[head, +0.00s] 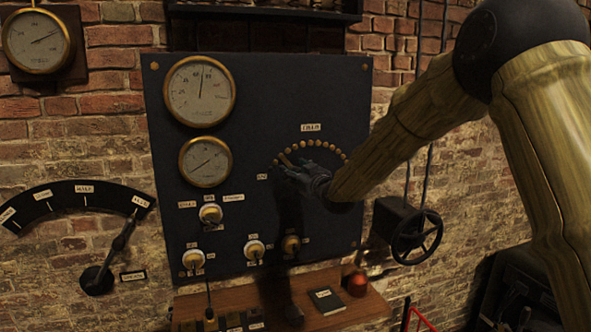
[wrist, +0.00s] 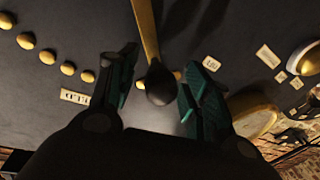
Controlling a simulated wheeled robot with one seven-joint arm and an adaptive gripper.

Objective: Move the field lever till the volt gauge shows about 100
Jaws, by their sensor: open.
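The field lever (wrist: 147,32) is a brass arm with a dark round knob (wrist: 161,86) in the wrist view. My gripper (wrist: 160,72) is open, with one teal-padded finger on each side of the knob. I cannot tell whether either finger touches it. In the head view my gripper (head: 287,167) is at the left end of an arc of brass studs on the dark panel, and it hides most of the lever. The large upper gauge (head: 200,91) has its needle almost straight up, slightly right. The smaller gauge (head: 205,161) is below it. Their markings are too small to read.
The dark panel (head: 255,110) also carries several white-based knobs, one of them at the lower left (head: 193,260). A handwheel (head: 417,237) stands right of the panel. A large lever (head: 118,243) stands left of it.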

